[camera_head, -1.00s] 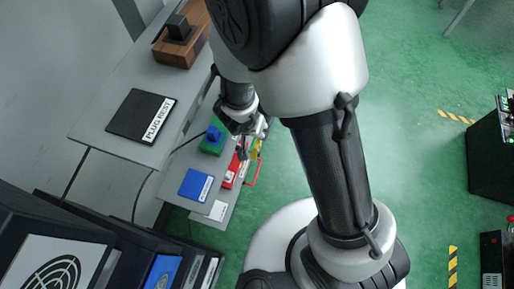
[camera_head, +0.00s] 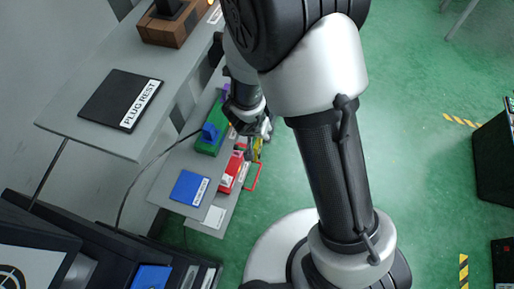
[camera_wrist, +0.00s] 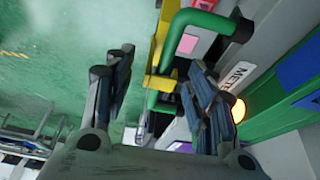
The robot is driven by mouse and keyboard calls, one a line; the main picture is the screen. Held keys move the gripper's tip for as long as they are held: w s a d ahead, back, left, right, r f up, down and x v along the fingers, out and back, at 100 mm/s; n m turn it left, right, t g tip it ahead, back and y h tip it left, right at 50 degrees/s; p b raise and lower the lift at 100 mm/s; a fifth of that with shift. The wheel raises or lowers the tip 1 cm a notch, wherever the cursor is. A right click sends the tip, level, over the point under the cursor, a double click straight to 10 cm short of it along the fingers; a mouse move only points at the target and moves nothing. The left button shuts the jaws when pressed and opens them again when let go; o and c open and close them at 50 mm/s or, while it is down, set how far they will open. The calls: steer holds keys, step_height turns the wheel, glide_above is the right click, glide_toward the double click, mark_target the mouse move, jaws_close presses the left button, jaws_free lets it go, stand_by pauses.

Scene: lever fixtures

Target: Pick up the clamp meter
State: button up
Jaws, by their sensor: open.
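The clamp meter seems to be the yellow and green thing (camera_wrist: 158,50) in the wrist view, with a pink patch on it and dark ends on its green bars. It stands in front of a plate marked "METER", the rest of the label being hidden. In the head view a small yellow part (camera_head: 257,150) shows just below my gripper (camera_head: 254,127). In the wrist view my gripper (camera_wrist: 160,92) is open, with one finger left and one right of the meter's lower part. Whether either finger touches it I cannot tell.
A green block (camera_head: 208,141) with a blue part, a red fixture (camera_head: 232,172) with a red loop handle, and a blue plate (camera_head: 190,187) are close by on the grey shelf. A higher grey shelf (camera_head: 75,125) holds a black "PLUG REST" pad (camera_head: 112,95). Open green floor lies right.

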steer(key=shift+r, duration=0.1)
steer(key=shift+c, duration=0.2)
jaws_close()
stand_by(0.5)
